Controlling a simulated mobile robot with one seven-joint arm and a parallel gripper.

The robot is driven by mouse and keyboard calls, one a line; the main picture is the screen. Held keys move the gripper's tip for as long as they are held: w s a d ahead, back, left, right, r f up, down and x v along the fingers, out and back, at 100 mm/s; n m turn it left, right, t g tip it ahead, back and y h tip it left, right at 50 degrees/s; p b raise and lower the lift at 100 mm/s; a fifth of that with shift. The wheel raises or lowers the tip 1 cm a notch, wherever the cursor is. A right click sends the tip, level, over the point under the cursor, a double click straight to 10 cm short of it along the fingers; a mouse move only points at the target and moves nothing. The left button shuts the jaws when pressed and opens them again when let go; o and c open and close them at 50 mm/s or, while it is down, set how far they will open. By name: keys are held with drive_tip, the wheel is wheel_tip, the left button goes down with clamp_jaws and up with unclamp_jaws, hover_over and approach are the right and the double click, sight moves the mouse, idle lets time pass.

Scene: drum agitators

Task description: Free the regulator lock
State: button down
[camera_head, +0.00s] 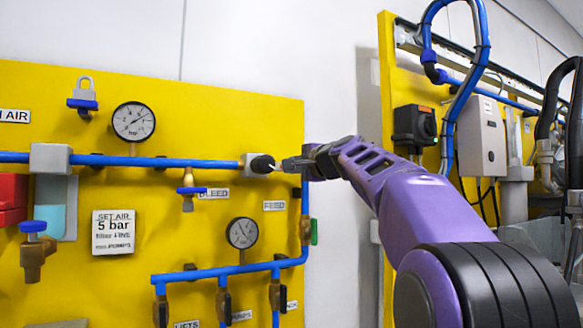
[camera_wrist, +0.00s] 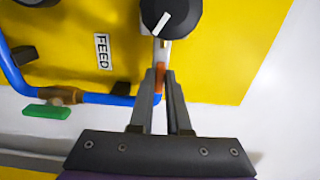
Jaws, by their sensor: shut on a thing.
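The regulator is a grey block (camera_head: 249,166) on the blue pipe of the yellow panel, with a black knob (camera_head: 262,164) facing right. In the wrist view the black knob (camera_wrist: 178,12) has a white pointer line. A short pale metal piece (camera_wrist: 163,48) shows below the knob, with a small orange-red lock tab (camera_wrist: 160,71) at its lower end. My gripper (camera_head: 286,165) is just right of the knob. In the wrist view my gripper (camera_wrist: 164,74) has its fingertips closed around the orange-red tab, clear of the knob. The fingers hide part of the tab.
A FEED label (camera_head: 274,205) and a gauge (camera_head: 242,233) are below the regulator. A blue pipe (camera_head: 303,235) with a green-handled valve (camera_head: 313,232) runs down close under my gripper. A padlock (camera_head: 83,93) hangs at upper left. Open white wall (camera_head: 335,80) lies right of the panel.

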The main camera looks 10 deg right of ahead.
drive_tip(key=c, duration=0.9)
unclamp_jaws()
drive_tip(key=shift+s, duration=0.1)
